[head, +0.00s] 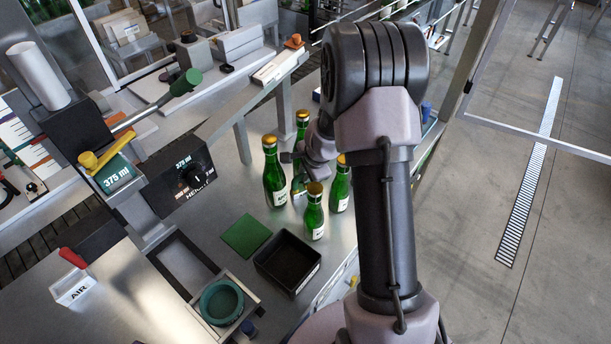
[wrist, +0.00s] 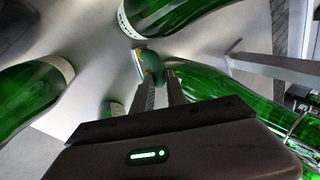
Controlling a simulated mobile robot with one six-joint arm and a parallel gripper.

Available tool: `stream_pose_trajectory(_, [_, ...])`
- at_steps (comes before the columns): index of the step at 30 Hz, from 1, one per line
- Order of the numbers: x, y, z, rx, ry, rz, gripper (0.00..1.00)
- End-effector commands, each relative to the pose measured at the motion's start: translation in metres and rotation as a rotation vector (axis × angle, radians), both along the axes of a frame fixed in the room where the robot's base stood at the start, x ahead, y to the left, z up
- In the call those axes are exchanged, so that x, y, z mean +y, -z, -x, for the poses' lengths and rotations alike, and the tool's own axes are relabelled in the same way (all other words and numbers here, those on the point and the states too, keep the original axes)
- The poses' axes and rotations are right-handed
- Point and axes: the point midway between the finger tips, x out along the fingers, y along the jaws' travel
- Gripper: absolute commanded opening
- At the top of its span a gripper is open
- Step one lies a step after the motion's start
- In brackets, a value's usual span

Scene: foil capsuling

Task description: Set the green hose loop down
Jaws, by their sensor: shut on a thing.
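My gripper (wrist: 160,88) is shut on a small dark-green piece with a pale face (wrist: 150,66) at its fingertips. It fits the green hose loop by colour, but its full loop shape is not visible. In the head view my gripper (head: 291,158) is low among the green bottles, partly hidden by a bottle and my arm, and the held piece cannot be made out. In the wrist view, bottles lie close on several sides of the fingers, and I cannot tell whether the held piece touches any surface.
Several gold-topped green bottles, including a front one (head: 314,212) and a left one (head: 274,175), crowd my gripper. A green mat (head: 246,236) and a black tray (head: 262,262) lie in front. A teal ring (head: 221,302) sits near the front edge. The steel top (head: 215,210) left of the bottles is clear.

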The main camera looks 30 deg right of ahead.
Motion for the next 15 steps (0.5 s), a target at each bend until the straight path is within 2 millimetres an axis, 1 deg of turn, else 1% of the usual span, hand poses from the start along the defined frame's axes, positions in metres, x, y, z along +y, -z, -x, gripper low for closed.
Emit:
stream_pose_trajectory(4, [0.0001, 0.003, -0.0001, 0.0, 0.0, 0.0, 0.0])
stream_pose_trajectory(5, [0.0001, 0.0032, 0.0, 0.0, 0.001, 0.0, 0.19])
stream_pose_trajectory(6, [0.0001, 0.0023, 0.0, 0.0, 0.001, 0.0, 0.26])
stream_pose_trajectory(15, [0.0001, 0.0, 0.0, 0.0, 0.001, 0.0, 0.26])
